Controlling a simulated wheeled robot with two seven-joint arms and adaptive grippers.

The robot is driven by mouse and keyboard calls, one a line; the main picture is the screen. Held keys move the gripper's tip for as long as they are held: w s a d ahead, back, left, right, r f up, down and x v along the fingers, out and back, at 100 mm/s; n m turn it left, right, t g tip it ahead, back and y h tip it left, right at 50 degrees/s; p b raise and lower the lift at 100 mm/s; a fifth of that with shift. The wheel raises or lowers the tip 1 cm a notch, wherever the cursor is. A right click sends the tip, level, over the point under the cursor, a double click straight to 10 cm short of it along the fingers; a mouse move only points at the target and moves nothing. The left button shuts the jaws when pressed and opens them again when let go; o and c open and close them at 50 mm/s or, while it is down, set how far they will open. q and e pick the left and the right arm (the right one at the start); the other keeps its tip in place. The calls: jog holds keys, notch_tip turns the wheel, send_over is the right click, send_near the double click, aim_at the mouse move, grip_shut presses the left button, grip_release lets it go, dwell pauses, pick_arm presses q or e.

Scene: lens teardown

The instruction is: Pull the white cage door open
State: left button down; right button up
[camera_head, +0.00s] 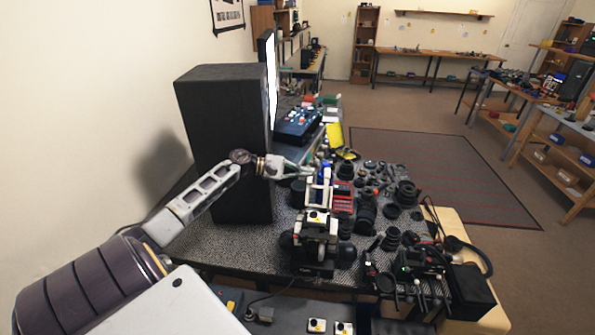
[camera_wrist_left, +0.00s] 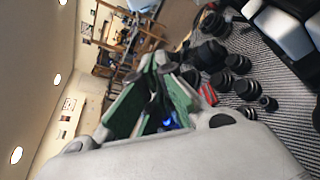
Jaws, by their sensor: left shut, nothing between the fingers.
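My left gripper (camera_head: 312,168) reaches in from the left, past a tall black box, and is over the far part of the dark bench mat. Its fingers are shut and empty; their green inner pads show in the left wrist view (camera_wrist_left: 160,62). A small white upright frame with blue parts (camera_head: 318,190) stands just below the gripper in the head view. A white and black boxy device (camera_head: 316,238) stands nearer on the mat. I cannot tell which of these white parts is the cage door, or whether it is open. My right gripper is not in view.
The tall black box (camera_head: 225,140) stands close beside my left forearm. Red boxes (camera_head: 342,200) and several black lenses (camera_head: 366,215) crowd the mat right of the frame. A black camera rig (camera_head: 410,265) is at the front right. The floor mat (camera_head: 440,165) beyond is clear.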

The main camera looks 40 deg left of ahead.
aim_at(326, 188)
pick_arm(q)
jog(key=w+d+r+p, duration=0.1)
jog(key=w+d+p, duration=0.1)
jog(key=d+p, duration=0.2)
jog(key=shift+d+r+p, duration=0.25)
jog(key=shift+d+p, duration=0.05)
jog(key=shift+d, duration=0.6)
dwell(0.4)
dwell(0.5)
